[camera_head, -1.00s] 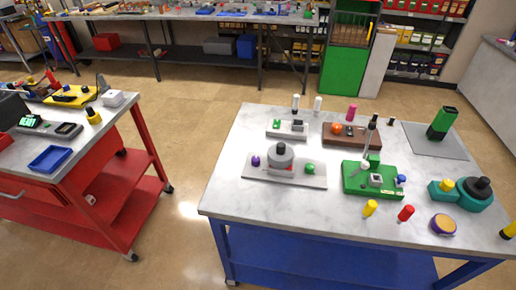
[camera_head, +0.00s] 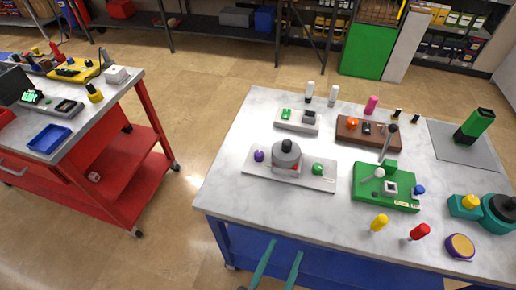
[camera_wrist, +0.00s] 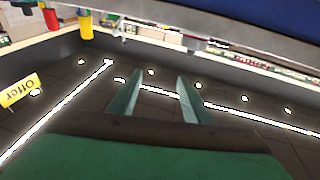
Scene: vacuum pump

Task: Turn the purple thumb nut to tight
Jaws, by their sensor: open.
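The purple thumb nut (camera_head: 259,156) is a small round knob at the left end of a pale base plate (camera_head: 318,181) on the table. Beside it on the same plate stand a grey pump body (camera_head: 286,157) and a green knob (camera_head: 318,169). My gripper (camera_head: 285,250) shows at the bottom of the head view, two teal fingers apart with nothing between them. It is in front of the table's near edge, well short of the nut. In the wrist view the gripper (camera_wrist: 155,85) is open, and the nut is not in view.
A green block device (camera_head: 386,203) and a brown block (camera_head: 367,131) stand to the right. A yellow peg (camera_head: 379,222) and a red peg (camera_head: 419,231) are near the front edge. The table top left of the plate is clear. A red cart (camera_head: 85,170) stands at left.

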